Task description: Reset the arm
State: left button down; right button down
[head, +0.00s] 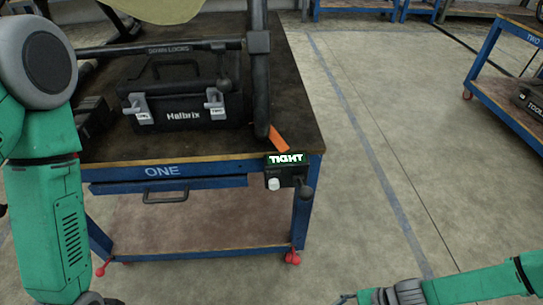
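A black tubular frame stands on the workbench, with a horizontal bar (160,48) marked "DOWN LOCKS" and a thick upright tube (260,85) near the bench's right edge. I cannot tell which part of it is the arm. An orange piece (279,141) sits by the foot of the upright. A small box with a green lit "TIGHT" sign (287,160) is on the bench's front right corner, with a pale knob (273,184) and a dark lever (306,191). My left gripper is below the picture. Only a small end part of my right gripper (346,299) shows at the bottom edge, away from the bench.
The workbench (225,150) is marked "ONE" and has a drawer handle (165,197). A black Halbrix case (184,95) with grey latches lies under the bar. Another blue bench (495,95) stands at the right. The floor (390,180) between them is clear.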

jog(key=s+a+r+n+g+h+p, duration=0.1)
jog(key=s+a+r+n+g+p, duration=0.15)
jog(key=s+a+r+n, duration=0.35)
jog(key=s+a+r+n+g+h+p, duration=0.1)
jog(key=s+a+r+n+p, duration=0.3)
jog(key=r, duration=0.5)
jog(key=w+d+r+n+t+h+p, duration=0.2)
jog(key=d+r+n+h+p, duration=0.4)
jog(key=d+r, duration=1.1)
jog(key=shift+w+d+r+n+h+p, duration=0.25)
jog(key=shift+w+d+n+h+p, duration=0.15)
jog(key=shift+p, duration=0.35)
jog(key=shift+t, duration=0.25)
